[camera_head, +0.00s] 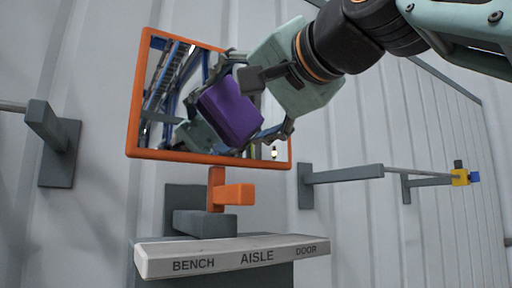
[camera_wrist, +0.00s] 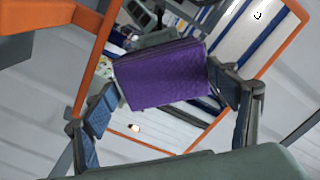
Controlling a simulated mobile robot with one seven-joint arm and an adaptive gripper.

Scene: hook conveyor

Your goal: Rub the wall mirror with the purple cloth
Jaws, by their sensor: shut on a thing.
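The wall mirror (camera_head: 193,157) has an orange frame and hangs on the pale ribbed wall. The purple cloth (camera_head: 231,108) looks like a folded block and is in front of the mirror's right half. My gripper (camera_head: 243,104) comes from the upper right and is shut on the cloth. In the wrist view the purple cloth (camera_wrist: 163,74) sits between the two fingers of my gripper (camera_wrist: 168,95), with the mirror glass (camera_wrist: 190,137) behind it. The glass reflects the gripper. I cannot tell whether the cloth touches the glass.
An orange bracket (camera_head: 234,195) and grey mount stand below the mirror. A ledge (camera_head: 230,256) reads BENCH, AISLE, DOOR. A grey bracket with a rod (camera_head: 52,135) is at the left. A grey arm (camera_head: 342,174) and a rod with a yellow and blue end (camera_head: 461,176) are at the right.

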